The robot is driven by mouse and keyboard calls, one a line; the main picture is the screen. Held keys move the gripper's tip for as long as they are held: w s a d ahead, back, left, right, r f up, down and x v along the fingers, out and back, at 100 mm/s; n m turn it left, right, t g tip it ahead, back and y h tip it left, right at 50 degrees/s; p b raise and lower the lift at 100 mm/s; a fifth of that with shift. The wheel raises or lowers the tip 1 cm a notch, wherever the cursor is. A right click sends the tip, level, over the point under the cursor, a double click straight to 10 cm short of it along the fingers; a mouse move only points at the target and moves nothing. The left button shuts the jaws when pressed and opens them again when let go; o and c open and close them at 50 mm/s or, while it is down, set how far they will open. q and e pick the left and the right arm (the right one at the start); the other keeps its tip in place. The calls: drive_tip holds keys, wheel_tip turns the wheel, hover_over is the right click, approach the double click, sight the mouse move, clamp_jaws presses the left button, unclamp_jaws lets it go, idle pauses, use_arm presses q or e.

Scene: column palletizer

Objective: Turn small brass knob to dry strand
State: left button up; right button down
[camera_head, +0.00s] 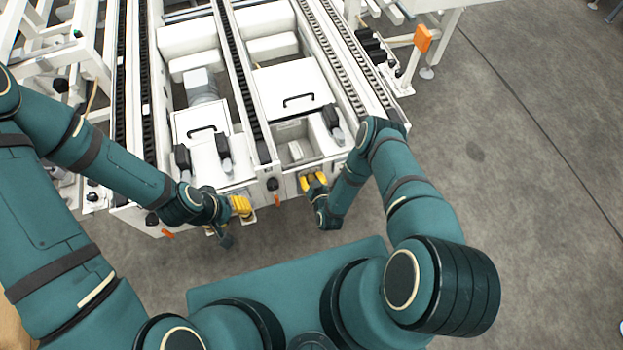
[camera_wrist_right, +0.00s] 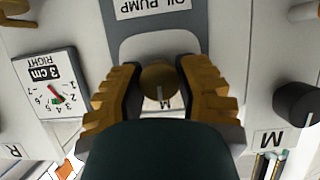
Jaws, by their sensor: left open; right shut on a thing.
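The small brass knob (camera_wrist_right: 159,80) is round and sits on a grey and white panel in the right wrist view, below an upside-down OIL PUMP label (camera_wrist_right: 152,7). The yellow fingers of my right gripper (camera_head: 314,180) are shut on it, one on each side. A label with an M shows just below the knob. In the head view this gripper is at the front face of the white machine, and the knob is hidden there. My left gripper (camera_head: 241,206) is open, further left along the same front edge. I cannot see any strand clearly.
A gauge marked 3 cm RIGHT (camera_wrist_right: 52,98) is left of the knob in the wrist view. A black knob (camera_wrist_right: 298,103) is close on the right. The white machine (camera_head: 292,90) carries chain tracks and handled lids. Bare grey floor (camera_head: 530,200) lies to the right.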

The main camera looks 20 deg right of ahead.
sight(311, 177)
drive_tip(key=m+y, duration=0.2)
drive_tip(key=m, duration=0.2)
drive_tip(key=shift+d+y, duration=0.15)
drive_tip(key=shift+y, duration=0.25)
drive_tip(key=m+y, duration=0.2)
drive_tip(key=m, duration=0.1)
drive_tip(key=shift+w+m+t, duration=0.1)
drive_tip(key=shift+m+t, duration=0.3)
idle(0.3)
drive_tip(key=c, duration=0.6)
unclamp_jaws()
wheel_tip(311, 177, up, 10)
